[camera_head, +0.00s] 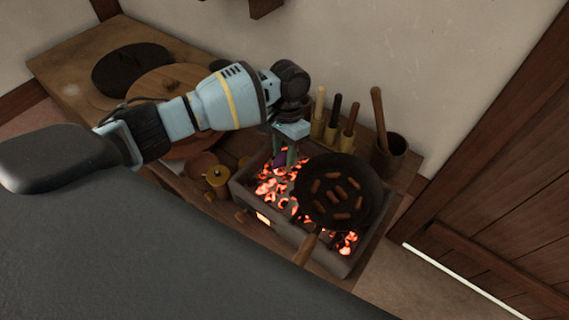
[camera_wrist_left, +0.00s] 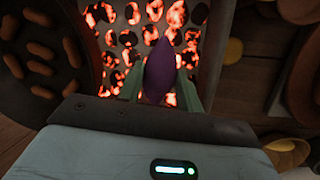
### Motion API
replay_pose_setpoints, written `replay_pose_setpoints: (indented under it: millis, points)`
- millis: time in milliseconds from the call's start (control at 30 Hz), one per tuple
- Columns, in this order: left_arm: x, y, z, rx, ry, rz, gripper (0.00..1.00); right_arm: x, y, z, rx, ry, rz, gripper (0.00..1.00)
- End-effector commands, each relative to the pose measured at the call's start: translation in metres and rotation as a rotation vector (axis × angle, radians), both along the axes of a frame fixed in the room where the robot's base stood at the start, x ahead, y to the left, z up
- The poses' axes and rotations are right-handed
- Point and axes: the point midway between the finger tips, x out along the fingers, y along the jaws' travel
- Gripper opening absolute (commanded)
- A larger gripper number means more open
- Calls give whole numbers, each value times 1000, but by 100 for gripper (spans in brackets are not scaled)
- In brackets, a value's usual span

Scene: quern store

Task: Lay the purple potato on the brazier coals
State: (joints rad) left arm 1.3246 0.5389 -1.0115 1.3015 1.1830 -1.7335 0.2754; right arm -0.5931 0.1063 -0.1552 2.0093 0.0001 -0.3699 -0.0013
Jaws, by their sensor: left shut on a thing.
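The purple potato (camera_wrist_left: 159,70) is between the green fingers of my left gripper (camera_wrist_left: 160,88), which is shut on it. In the head view the potato (camera_head: 280,160) shows as a small dark purple patch under my left gripper (camera_head: 285,155). The brazier (camera_head: 242,188) is a grey box of glowing orange coals (camera_head: 272,187). The potato is over the coals near the back left part of the brazier. I cannot tell whether it touches them. In the wrist view, coals (camera_wrist_left: 125,38) show around and beyond the potato. My right gripper is not in view.
A dark pan (camera_head: 331,212) with several brown sausages covers the brazier's right part, its handle towards the front. Utensil holders (camera_head: 330,130) and a pot (camera_head: 390,155) stand behind. A brass-coloured pot (camera_head: 217,176) and bowl (camera_head: 200,163) stand at left. Coals left of the pan are uncovered.

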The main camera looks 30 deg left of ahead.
Motion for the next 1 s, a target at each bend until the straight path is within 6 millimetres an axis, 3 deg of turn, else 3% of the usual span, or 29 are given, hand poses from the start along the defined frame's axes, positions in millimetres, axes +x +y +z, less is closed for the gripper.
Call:
replay_pose_setpoints:
  millis: [167,500,1000]
  points:
    - [0,0,-5,0,0,0,8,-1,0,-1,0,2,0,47]
    - [0,0,-49,0,0,0,8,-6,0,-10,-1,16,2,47]
    - [0,0,-55,1,-2,1,8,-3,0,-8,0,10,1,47]
